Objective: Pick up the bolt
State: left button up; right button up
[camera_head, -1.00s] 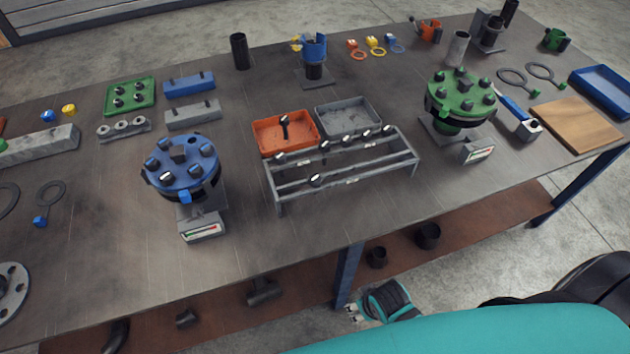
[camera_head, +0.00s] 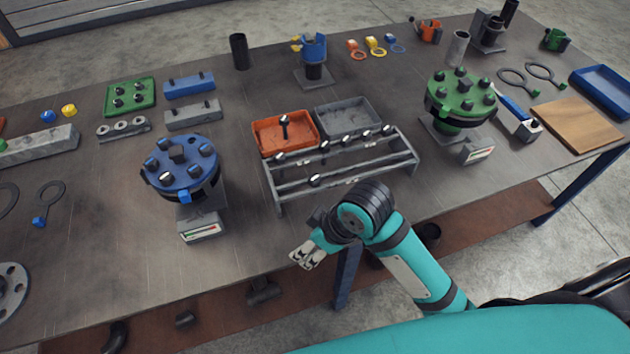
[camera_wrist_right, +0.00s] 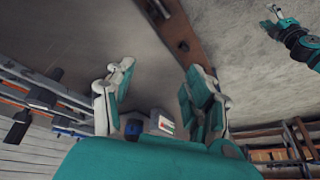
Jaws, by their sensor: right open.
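Several dark-headed bolts rest on the grey rack (camera_head: 345,170): most lie along its upper rail, such as this bolt (camera_head: 325,145), and one bolt (camera_head: 315,180) lies on the lower rail. Another bolt (camera_head: 285,126) stands in the orange tray (camera_head: 262,140). My right gripper (camera_head: 307,256) is in front of the rack, near the table's front edge, apart from every bolt. In the right wrist view my right gripper (camera_wrist_right: 160,95) is open with nothing between its fingers. A teal arm with a small gripper (camera_wrist_right: 279,18), apparently my left one, shows there at the upper right.
The blue flange (camera_head: 182,165) with bolts stands left of the rack, a gauge (camera_head: 201,229) before it. The green flange (camera_head: 461,95) stands to the right. A grey tray (camera_head: 350,108) sits behind the rack. Bare table lies between the blue flange and the rack.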

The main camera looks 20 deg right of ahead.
jog(key=w+a+r+n+g+h, duration=0.1)
jog(key=w+a+r+n+g, duration=0.1)
jog(key=w+r+n, duration=0.6)
jog(key=w+d+r+n+g+h, duration=0.1)
jog(key=w+d+r, duration=0.2)
jog(key=r, duration=0.3)
jog(key=w+d+r+h, duration=0.2)
jog(key=w+d+r, duration=0.15)
jog(key=r, duration=0.25)
jog(key=p, duration=0.2)
send_over(316, 178)
jog(key=f, duration=1.2)
jog(key=shift+w+a, duration=0.1)
jog(key=shift+a, duration=0.25)
jog(key=f, duration=0.1)
jog(key=f+p, duration=0.1)
jog(key=f, duration=0.1)
jog(key=f+p, duration=0.1)
jog(key=shift+d+f, duration=0.35)
jog(key=shift+f, duration=0.35)
jog(key=shift+c, duration=0.4)
grip_shut()
